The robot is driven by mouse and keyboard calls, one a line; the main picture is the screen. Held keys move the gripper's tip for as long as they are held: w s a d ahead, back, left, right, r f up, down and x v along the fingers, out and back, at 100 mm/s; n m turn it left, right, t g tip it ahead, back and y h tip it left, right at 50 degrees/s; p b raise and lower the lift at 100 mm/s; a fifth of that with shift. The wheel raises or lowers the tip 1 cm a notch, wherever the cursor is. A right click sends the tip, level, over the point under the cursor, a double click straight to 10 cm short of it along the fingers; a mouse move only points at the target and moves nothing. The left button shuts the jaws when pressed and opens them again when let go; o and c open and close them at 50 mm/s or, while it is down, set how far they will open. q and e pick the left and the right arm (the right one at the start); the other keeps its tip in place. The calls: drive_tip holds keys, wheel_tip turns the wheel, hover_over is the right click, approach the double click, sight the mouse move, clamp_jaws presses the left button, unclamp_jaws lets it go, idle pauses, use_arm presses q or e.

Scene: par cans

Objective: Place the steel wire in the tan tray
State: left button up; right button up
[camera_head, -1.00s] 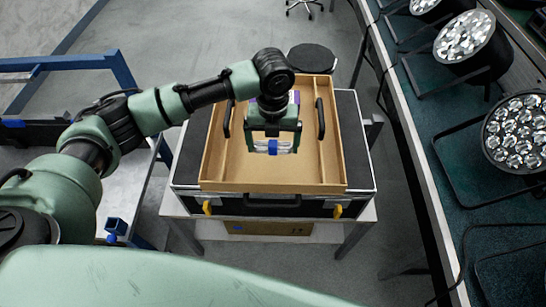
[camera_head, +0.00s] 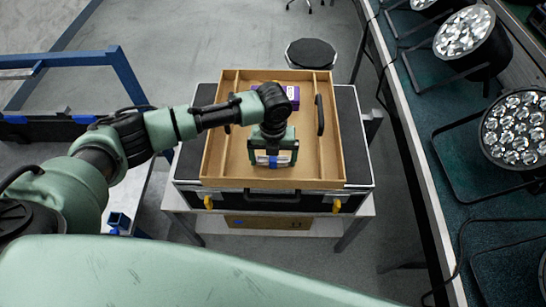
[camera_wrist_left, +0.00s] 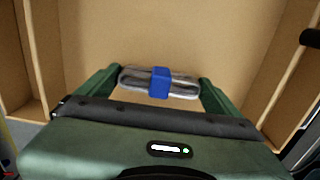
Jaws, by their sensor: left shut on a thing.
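The steel wire is a grey bundle (camera_wrist_left: 134,77) with a blue band round its middle. In the left wrist view it lies crosswise between the two fingers of my left gripper (camera_wrist_left: 160,84), which is shut on it. The head view shows my left gripper (camera_head: 273,160) over the near middle part of the tan tray (camera_head: 270,184), inside its walls as seen from above. The wire (camera_head: 261,160) is partly hidden there by the gripper. I cannot tell whether the wire touches the tray floor. My right gripper is not in view.
A purple box (camera_head: 293,94) lies in the far part of the tray, partly behind my arm. The tray has dividers and dark side handles (camera_head: 320,115). It rests on a black case (camera_head: 352,140) on a stand. Par cans (camera_head: 512,130) stand on the bench at right.

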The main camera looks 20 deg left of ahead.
sight(273, 158)
use_arm(q)
drive_tip(key=o, duration=1)
drive_tip(key=shift+f, duration=0.1)
drive_tip(key=shift+o, duration=0.2)
wheel_tip(273, 158, up, 12)
drive_tip(key=b, duration=0.1)
drive_tip(key=shift+r+b, duration=0.2)
drive_tip(key=shift+b, duration=0.15)
